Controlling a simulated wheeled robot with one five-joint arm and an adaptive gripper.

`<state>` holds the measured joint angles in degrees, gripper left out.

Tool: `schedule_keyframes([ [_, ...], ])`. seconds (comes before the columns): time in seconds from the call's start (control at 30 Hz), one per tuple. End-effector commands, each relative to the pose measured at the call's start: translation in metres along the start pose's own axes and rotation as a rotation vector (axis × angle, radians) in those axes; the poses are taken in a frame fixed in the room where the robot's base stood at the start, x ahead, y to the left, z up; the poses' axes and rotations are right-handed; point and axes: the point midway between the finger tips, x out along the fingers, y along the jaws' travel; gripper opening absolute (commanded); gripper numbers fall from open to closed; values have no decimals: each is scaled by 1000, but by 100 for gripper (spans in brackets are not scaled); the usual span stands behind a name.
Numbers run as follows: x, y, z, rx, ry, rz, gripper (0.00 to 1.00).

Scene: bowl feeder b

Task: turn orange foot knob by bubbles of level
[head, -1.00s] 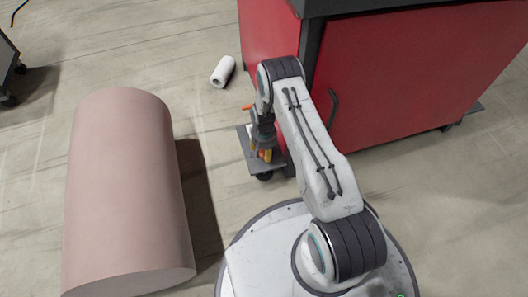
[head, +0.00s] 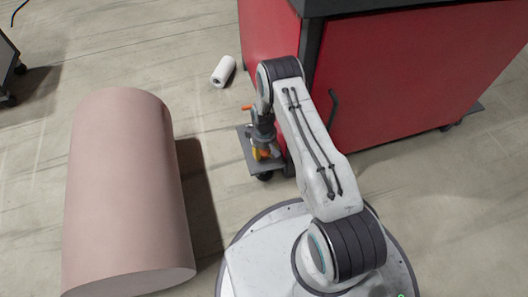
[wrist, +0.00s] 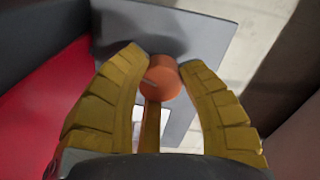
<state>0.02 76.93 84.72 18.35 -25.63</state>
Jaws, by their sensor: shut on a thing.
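The orange foot knob (wrist: 162,76) is round and sits over a grey plate (wrist: 205,35) in the wrist view. A thin mark shows on its top. In the head view my gripper (head: 262,153) is low by the red cabinet's corner, over the grey plate (head: 262,170); the knob is mostly hidden there. I cannot make out the level or its bubbles in either view.
The red cabinet (head: 400,85) stands close to the right of my gripper. A large pinkish cylinder (head: 125,190) lies on the floor to the left. A small white roll (head: 222,71) lies on the floor farther back. Bare floor shows between them.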

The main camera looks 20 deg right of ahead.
Motion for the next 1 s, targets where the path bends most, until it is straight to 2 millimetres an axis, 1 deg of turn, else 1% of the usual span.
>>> schedule_keyframes([
  [0.13,2,0,0,-70,0,0,4],
  [0.33,2,0,0,-124,0,0,4],
  [0.87,2,0,0,-143,0,0,4],
  [0.9,2,0,0,-143,0,0,39],
  [1.0,1,0,0,-143,-1,0,48],
])
